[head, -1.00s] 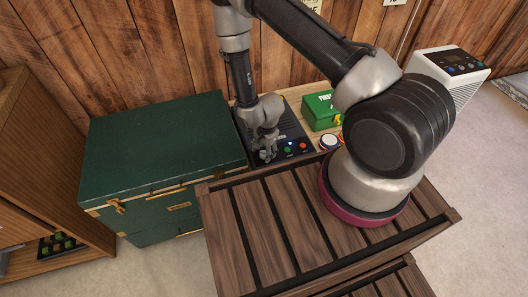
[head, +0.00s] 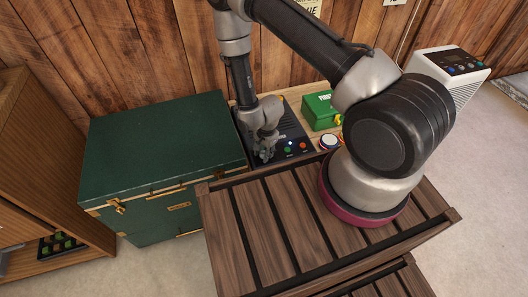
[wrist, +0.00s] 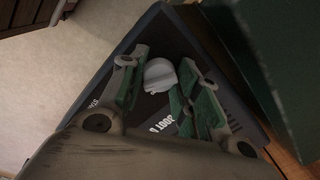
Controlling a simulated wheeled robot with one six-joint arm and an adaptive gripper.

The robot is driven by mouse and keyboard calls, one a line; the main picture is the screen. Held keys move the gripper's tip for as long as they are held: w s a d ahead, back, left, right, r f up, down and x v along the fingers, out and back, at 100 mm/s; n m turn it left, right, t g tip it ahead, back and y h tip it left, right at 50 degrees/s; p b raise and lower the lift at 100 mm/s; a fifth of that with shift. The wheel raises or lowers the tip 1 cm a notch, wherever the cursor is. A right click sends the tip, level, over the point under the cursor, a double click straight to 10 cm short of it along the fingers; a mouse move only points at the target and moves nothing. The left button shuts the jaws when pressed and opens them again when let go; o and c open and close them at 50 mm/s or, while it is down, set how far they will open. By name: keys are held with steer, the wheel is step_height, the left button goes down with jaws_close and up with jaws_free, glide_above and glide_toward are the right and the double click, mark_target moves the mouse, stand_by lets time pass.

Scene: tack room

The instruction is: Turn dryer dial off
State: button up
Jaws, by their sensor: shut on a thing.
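The boot dryer (head: 292,128) is a dark, flat-topped unit on a wooden bench behind the slatted top. Small blue, green and red buttons or lights show on its front part. In the wrist view its dark panel (wrist: 166,118) carries white lettering, partly hidden by my fingers. A pale grey dial (wrist: 159,75) stands on that panel. My gripper (head: 264,156) reaches down onto the dryer's left front part. In the wrist view its green-padded fingers are on either side of the dial, shut on it. The dial is hidden by my gripper in the head view.
A green chest (head: 160,145) stands close to the left of the dryer. A green first-aid box (head: 319,111) and a small round white-topped item (head: 328,142) are to its right. A slatted wooden top (head: 300,215) lies in front. A white appliance (head: 452,72) stands far right.

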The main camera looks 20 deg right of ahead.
steer(key=n, duration=0.7)
steer(key=shift+d, duration=0.15)
steer(key=n, duration=0.3)
steer(key=n+g, duration=0.1)
steer(key=n, duration=0.3)
steer(key=shift+d+y, duration=0.1)
steer(key=shift+y, duration=0.2)
steer(key=n, duration=0.4)
steer(key=shift+w+n, duration=0.1)
steer(key=shift+n, duration=0.3)
steer(key=shift+w+n+g, duration=0.1)
steer(key=shift+n+g, duration=0.2)
steer(key=shift+n, duration=2)
steer(key=o, duration=1)
